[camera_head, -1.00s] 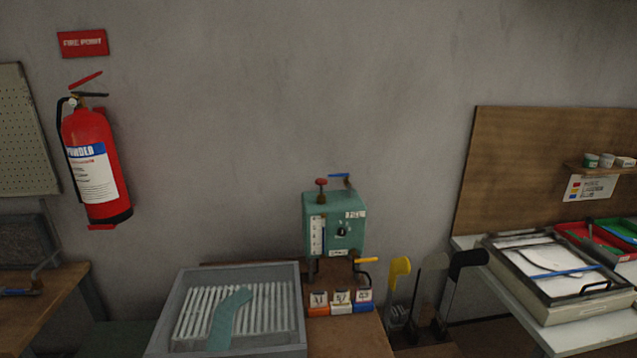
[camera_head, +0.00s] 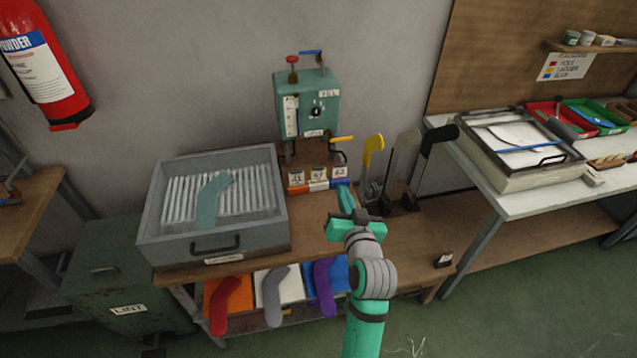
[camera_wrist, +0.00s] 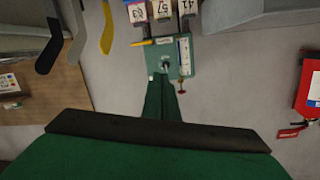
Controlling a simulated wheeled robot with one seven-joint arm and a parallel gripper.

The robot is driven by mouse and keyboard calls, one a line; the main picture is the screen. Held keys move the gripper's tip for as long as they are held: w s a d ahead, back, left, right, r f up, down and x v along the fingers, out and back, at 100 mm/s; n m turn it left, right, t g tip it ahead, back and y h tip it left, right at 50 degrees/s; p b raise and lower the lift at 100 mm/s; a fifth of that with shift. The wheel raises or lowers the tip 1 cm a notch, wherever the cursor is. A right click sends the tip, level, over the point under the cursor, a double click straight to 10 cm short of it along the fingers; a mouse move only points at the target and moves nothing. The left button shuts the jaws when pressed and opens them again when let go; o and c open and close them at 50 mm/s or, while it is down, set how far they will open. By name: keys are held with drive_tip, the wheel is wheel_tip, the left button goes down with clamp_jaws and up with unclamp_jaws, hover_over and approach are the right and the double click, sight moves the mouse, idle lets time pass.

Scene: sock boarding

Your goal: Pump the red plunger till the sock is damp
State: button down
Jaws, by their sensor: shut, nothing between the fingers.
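The red plunger (camera_head: 292,60) stands up from the top of the teal box (camera_head: 322,92), at its left. It also shows in the upside-down wrist view (camera_wrist: 182,90), just beside my finger tips. A teal sock (camera_head: 212,200) lies flat on the ribbed bed of the grey tray (camera_head: 213,248). I cannot tell whether it is damp. My gripper (camera_head: 344,192) is shut and empty, in front of the box and lower than the plunger, to its right. In the wrist view my gripper (camera_wrist: 163,80) overlaps the box face.
A blue lever (camera_head: 311,52) is on the box top and a yellow handle (camera_head: 341,138) at its lower right. Numbered blocks (camera_head: 318,180) sit below. Upright yellow and black sock forms (camera_head: 437,150) stand to the right.

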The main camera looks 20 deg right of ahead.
drive_tip(key=s+d+r+n, duration=0.1)
drive_tip(key=d+r, duration=0.4)
drive_tip(key=r, duration=0.4)
drive_tip(key=s+d+r+n, duration=0.1)
drive_tip(key=d+r, duration=0.4)
drive_tip(key=r, duration=0.4)
drive_tip(key=s+d+r+g, duration=0.1)
drive_tip(key=d+r, duration=0.5)
drive_tip(key=r, duration=0.3)
drive_tip(key=shift+n+h, duration=0.3)
drive_tip(key=shift+n, duration=0.1)
